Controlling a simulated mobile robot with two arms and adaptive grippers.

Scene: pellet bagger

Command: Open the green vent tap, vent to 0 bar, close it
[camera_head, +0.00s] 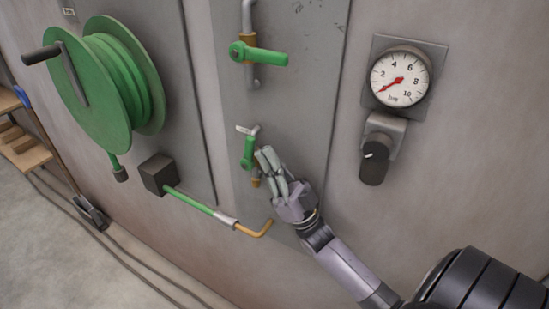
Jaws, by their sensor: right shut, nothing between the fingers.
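The lower green tap (248,152) is on the grey wall panel, with its handle pointing downward along its short pipe. A small pale tag, too small to read, is at its top. My right gripper (266,159) is shut and empty just right of the handle, partly in front of the tap's lower end; I cannot tell whether they touch. A second green tap (262,55) higher up has its handle sideways across its pipe. The round pressure gauge (399,79) has its red needle pointing lower left, past the 2, near the scale's low end. My left gripper is not in view.
A black knob (375,160) is below the gauge. A green hose reel (105,85) hangs at left. A green lance with a bent brass tip (252,231) projects from a dark block (159,174) below the tap. A wooden shelf (22,143) stands far left.

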